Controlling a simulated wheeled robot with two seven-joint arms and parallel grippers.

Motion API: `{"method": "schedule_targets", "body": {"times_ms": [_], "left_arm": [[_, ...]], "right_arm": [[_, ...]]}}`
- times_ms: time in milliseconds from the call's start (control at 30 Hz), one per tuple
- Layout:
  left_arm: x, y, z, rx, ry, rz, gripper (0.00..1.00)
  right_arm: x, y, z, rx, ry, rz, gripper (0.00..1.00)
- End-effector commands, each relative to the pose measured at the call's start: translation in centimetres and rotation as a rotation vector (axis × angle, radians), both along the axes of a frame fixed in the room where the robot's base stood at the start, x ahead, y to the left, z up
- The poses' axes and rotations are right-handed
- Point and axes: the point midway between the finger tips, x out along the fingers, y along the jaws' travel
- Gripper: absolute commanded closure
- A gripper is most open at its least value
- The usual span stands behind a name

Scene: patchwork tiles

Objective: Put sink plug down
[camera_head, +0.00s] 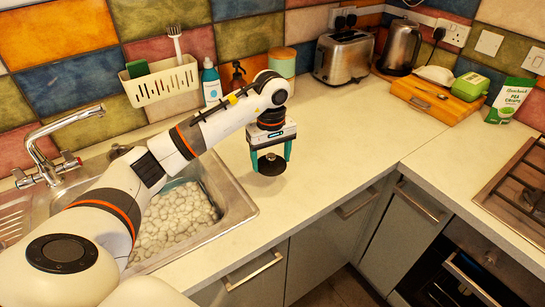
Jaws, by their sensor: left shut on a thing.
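The sink plug (271,164) is a small dark disc with a raised middle. It is at the worktop just right of the sink, between the fingertips of my left gripper (271,158). The gripper points down with its teal fingers on either side of the plug, shut on it. I cannot tell whether the plug touches the worktop or is slightly above it. The steel sink (240,207) is left of the gripper, partly hidden behind my left arm. My right gripper is not in view.
A canister (283,64), toaster (343,57) and kettle (400,46) stand along the back wall. A wooden board (435,98) and a green crisps packet (510,100) are at the right, near the hob (520,190). The worktop (345,130) between is clear.

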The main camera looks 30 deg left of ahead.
Motion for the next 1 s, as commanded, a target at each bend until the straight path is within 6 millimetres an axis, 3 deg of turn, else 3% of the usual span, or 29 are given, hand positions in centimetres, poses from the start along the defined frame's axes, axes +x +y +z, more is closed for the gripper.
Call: {"method": "schedule_targets", "body": {"times_ms": [100,233,367,533,900,933,1000], "left_arm": [[-0.1,-0.1,-1.9,-0.001,0.004,-0.001,0.5],[0.0,0.0,-2.9,-0.001,0.0,0.0,0.5],[-0.1,-0.1,-4.1,-0.001,0.002,-0.001,0.5],[-0.1,-0.1,-6.4,-0.001,0.002,-0.002,0.5],[0.0,0.0,-7.1,0.0,-0.002,-0.002,0.5],[0.0,0.0,-7.0,0.0,-0.002,-0.002,0.24],[0.0,0.0,-6.9,0.0,-0.002,-0.002,0.12]], "right_arm": [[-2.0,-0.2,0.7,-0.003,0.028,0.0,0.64],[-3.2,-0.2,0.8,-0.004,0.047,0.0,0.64],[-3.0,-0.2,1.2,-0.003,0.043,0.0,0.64],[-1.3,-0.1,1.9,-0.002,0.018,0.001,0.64],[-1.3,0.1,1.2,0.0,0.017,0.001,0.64],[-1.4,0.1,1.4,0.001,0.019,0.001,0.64],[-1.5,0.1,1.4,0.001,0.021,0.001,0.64]]}}
